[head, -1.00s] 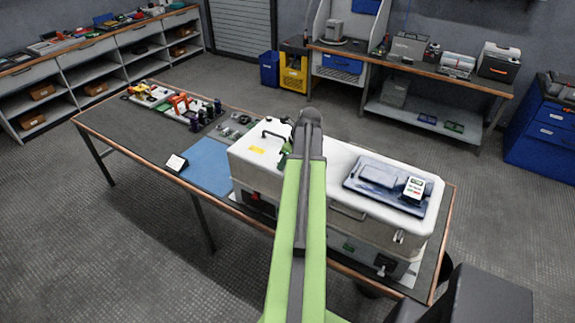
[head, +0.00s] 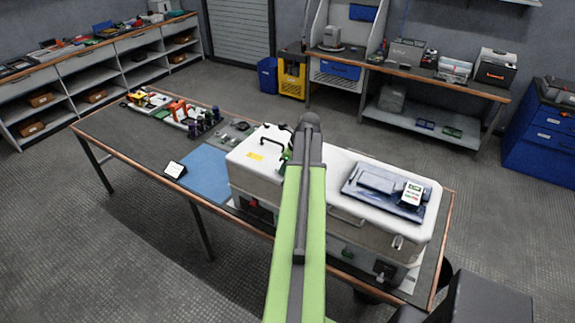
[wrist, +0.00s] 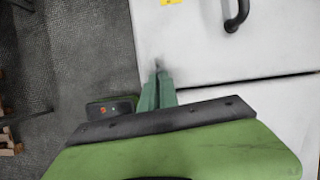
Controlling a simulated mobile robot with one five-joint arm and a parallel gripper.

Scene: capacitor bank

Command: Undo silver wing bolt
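The white capacitor cabinet (head: 330,172) stands on the workbench, with a black handle on its left lid. The left lid also fills the top of the wrist view (wrist: 185,50). My gripper (wrist: 157,90) is over the cabinet's near left edge, its two green fingers close together. A small grey piece (wrist: 159,65) shows just past the fingertips; I cannot tell whether it is the silver wing bolt or whether the fingers touch it. In the head view my arm hides most of the gripper. A small silver fitting (head: 398,242) is on the cabinet's front right.
A dark tray (head: 385,190) with a white-and-green meter lies on the right lid. A blue mat (head: 207,168), a small tablet (head: 175,169) and several parts are on the workbench's left. The floor in front is clear.

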